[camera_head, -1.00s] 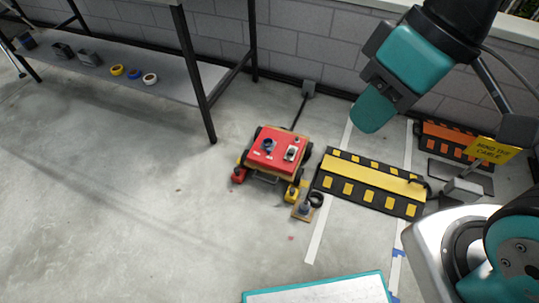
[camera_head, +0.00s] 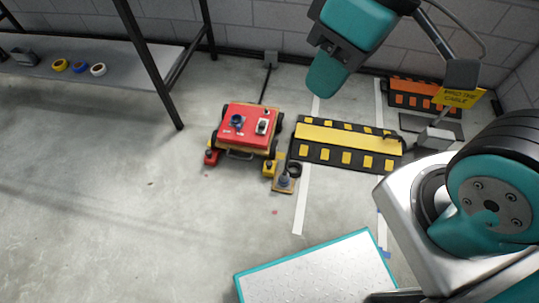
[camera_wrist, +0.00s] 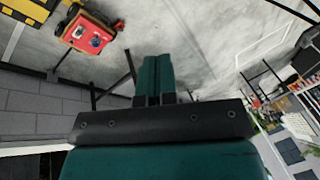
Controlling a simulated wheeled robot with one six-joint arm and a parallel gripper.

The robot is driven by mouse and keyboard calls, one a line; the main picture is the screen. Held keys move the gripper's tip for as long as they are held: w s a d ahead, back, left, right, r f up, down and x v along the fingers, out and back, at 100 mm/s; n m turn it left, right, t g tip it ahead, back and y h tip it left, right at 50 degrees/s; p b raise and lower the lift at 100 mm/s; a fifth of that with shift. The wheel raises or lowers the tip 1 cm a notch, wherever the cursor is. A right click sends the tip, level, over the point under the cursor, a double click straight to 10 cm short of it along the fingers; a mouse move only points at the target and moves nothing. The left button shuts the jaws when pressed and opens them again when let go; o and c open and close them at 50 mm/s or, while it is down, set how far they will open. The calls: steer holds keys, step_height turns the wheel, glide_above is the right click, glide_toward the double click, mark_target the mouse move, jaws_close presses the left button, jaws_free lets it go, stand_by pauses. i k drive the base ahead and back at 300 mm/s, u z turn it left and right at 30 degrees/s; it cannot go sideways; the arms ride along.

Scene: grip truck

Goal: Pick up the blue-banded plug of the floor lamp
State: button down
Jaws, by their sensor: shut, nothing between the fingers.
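A red box on wheels (camera_head: 247,126) stands on the concrete floor in the head view. A dark-blue round fitting (camera_head: 237,120) and a grey fitting (camera_head: 262,127) sit on its top. A small dark plug-like piece (camera_head: 285,181) stands on a wooden plate beside the box's front right corner. I cannot tell for sure which piece is the blue-banded plug. My gripper (camera_head: 320,91) is shut and empty, high above the floor, right of the box in the picture. In the wrist view its teal fingers (camera_wrist: 154,62) are together, and the red box (camera_wrist: 88,34) shows at upper left.
A yellow-black cable ramp (camera_head: 345,135) lies right of the box, with an orange-black one (camera_head: 412,97) behind. A yellow sign (camera_head: 458,97) stands at right. A bench shelf (camera_head: 120,85) with tape rolls is at left. The front-left floor is clear.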

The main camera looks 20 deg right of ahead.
mark_target(284, 179)
steer(key=z, duration=2.5)
steer(key=k, duration=0.35)
steer(key=u, duration=3.15)
